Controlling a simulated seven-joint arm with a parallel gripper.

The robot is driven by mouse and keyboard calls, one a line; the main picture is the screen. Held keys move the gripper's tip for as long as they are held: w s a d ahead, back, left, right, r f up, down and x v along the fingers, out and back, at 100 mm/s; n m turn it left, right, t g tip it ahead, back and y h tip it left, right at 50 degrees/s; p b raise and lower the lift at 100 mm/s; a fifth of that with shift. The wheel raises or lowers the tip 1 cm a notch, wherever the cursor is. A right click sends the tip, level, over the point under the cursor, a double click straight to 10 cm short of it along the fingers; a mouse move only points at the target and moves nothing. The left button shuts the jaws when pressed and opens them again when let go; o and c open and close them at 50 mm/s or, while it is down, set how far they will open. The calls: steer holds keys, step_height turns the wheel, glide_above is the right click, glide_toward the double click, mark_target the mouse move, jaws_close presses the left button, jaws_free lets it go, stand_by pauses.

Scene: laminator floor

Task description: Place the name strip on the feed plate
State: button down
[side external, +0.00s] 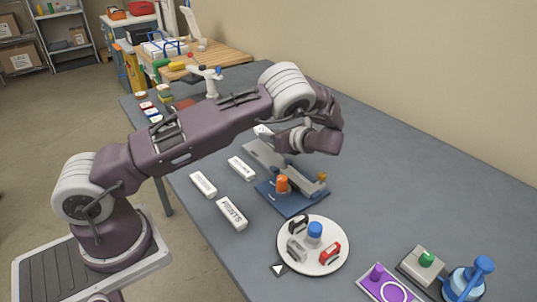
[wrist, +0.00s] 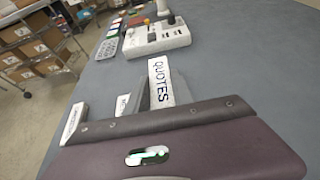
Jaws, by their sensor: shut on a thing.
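A white name strip reading "QUOTES" (wrist: 160,80) shows beyond my wrist in the wrist view. A white end, likely the same strip (side external: 263,130), shows beside my gripper in the side view. I cannot tell whether the strip touches the plate.
Several white strips lie left of the device, including one lettered strip (side external: 231,212). A round white tray (side external: 337,262) with small stampers stands in front. A purple plate (side external: 385,285) and a blue-handled tool (side external: 468,280) are at front right. The table's right side is clear.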

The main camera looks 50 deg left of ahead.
mark_target(271, 159)
step_height(271, 159, down, 6)
steer(key=shift+f, duration=0.2)
steer(key=c, duration=1.1)
jaws_free()
steer(key=shift+f, duration=0.1)
